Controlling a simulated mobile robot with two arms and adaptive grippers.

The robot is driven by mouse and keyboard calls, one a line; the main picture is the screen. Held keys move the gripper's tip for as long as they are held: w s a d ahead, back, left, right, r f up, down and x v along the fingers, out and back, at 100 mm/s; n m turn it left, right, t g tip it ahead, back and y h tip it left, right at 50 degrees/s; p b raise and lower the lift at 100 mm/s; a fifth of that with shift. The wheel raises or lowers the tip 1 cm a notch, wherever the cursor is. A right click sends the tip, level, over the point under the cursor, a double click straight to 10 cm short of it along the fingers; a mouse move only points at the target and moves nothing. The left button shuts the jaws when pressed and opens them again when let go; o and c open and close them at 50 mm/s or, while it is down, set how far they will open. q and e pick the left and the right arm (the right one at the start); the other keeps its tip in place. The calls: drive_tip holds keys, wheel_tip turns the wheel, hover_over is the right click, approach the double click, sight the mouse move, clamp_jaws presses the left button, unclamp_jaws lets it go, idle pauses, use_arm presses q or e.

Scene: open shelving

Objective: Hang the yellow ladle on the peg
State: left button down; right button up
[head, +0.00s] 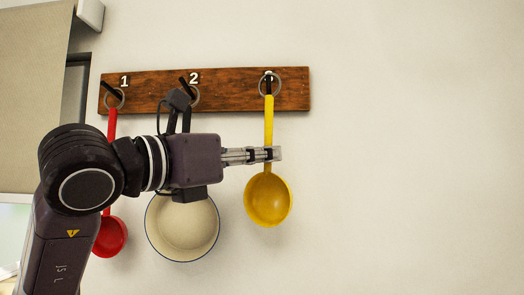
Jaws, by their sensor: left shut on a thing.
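The yellow ladle (268,200) hangs upright with its bowl down, in front of the wall. Its grey ring overlaps the dark third peg (268,86) at the right end of the wooden rack (232,88). The ring appears to be around the peg, but from this angle I cannot tell how far onto it. My left gripper (272,154) is shut on the lower part of the ladle's handle, just above the bowl. My right gripper is not in view.
A red ladle (111,236) hangs from peg 1, partly behind my left arm. A cream pan (182,228) hangs below peg 2, its handle partly hidden by my arm. The wall right of the rack is clear.

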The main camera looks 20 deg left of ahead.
use_arm(q)
drive_tip(key=shift+w+a, duration=0.2)
drive_tip(key=shift+w, duration=0.35)
drive_tip(key=shift+w+a+f+b, duration=0.15)
drive_tip(key=shift+w+f+b, duration=0.3)
drive_tip(key=shift+w, duration=0.1)
drive_tip(key=c, duration=1.9)
unclamp_jaws()
drive_tip(key=shift+c, duration=0.2)
